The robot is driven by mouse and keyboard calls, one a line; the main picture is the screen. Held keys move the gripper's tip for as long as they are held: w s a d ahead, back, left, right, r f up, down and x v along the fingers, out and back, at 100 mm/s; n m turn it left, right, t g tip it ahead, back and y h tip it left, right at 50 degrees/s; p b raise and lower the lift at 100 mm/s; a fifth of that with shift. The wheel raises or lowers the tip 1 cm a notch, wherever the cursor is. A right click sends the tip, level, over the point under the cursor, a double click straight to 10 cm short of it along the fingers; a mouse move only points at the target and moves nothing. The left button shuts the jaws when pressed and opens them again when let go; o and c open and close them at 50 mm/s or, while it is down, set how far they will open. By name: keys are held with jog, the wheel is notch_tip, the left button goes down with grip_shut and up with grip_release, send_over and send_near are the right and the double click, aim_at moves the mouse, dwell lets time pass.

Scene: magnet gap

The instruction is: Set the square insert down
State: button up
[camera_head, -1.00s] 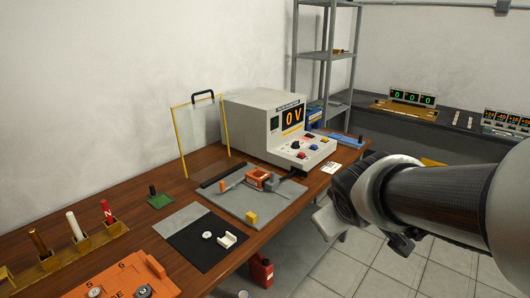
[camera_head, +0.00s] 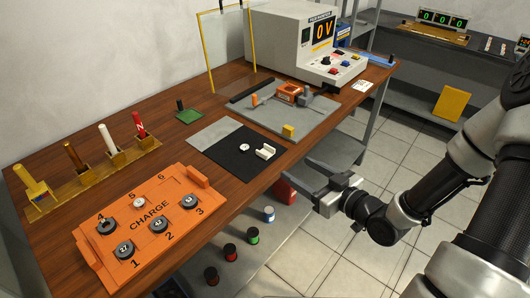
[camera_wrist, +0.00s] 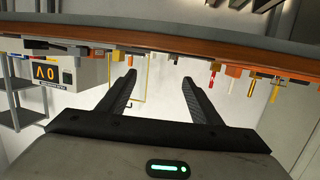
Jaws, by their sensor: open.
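No piece in view can be told for sure as the square insert. A small yellow block (camera_head: 288,131) sits on the grey plate (camera_head: 262,119) on the wooden table. A white notched piece (camera_head: 266,152) and a small white round piece (camera_head: 244,147) lie on the black mat (camera_head: 228,153). My gripper (camera_head: 318,187) is off the table's front edge, to the right of the mat and apart from these pieces. In the wrist view its two fingers (camera_wrist: 160,80) stand apart with nothing between them.
An orange CHARGE tray (camera_head: 178,242) with round pieces lies at the table's front left. Behind it is a rack (camera_head: 97,171) of coloured rods. The 0 V meter box (camera_head: 290,45) stands at the back. Several small cans (camera_head: 252,236) stand on a lower shelf.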

aim_at(269, 157)
jog(key=b+x, duration=0.2)
jog(key=x, duration=1.2)
jog(key=shift+a+f, duration=0.1)
jog(key=shift+f, duration=0.1)
jog(key=c, duration=1.3)
jog(key=shift+r, duration=0.1)
